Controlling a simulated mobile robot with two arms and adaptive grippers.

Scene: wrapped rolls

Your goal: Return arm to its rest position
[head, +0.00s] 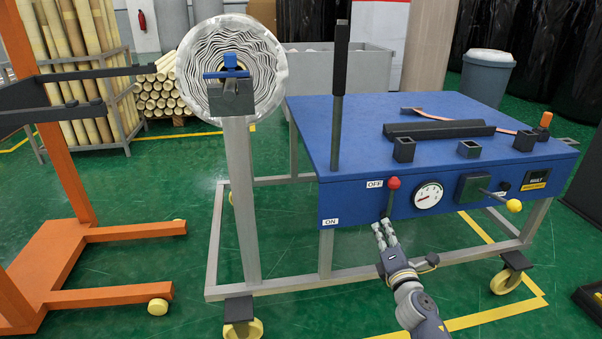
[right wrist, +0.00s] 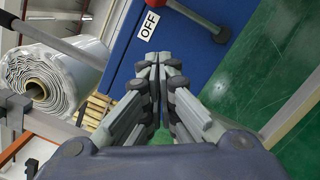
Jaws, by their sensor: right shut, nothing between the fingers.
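My right gripper (head: 384,234) is in front of the blue machine's front panel (head: 350,205), just below the red-knobbed lever (head: 392,184) by the OFF label. In the right wrist view its fingers (right wrist: 158,62) are together and hold nothing. The red-knobbed lever (right wrist: 222,33) also shows there, up and right of the fingertips, with the OFF label (right wrist: 149,24) beside it. I cannot tell from these views whether the fingertips touch the panel. My left gripper is not in view.
A large wrapped roll (head: 262,90) sits on a grey post left of the machine. An orange lifter (head: 75,180) stands at far left. A tall black handle (head: 339,80) rises from the blue tabletop (head: 370,115). A yellow-knobbed handle (head: 514,206) juts from the panel. Green floor (head: 290,320) lies open in front.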

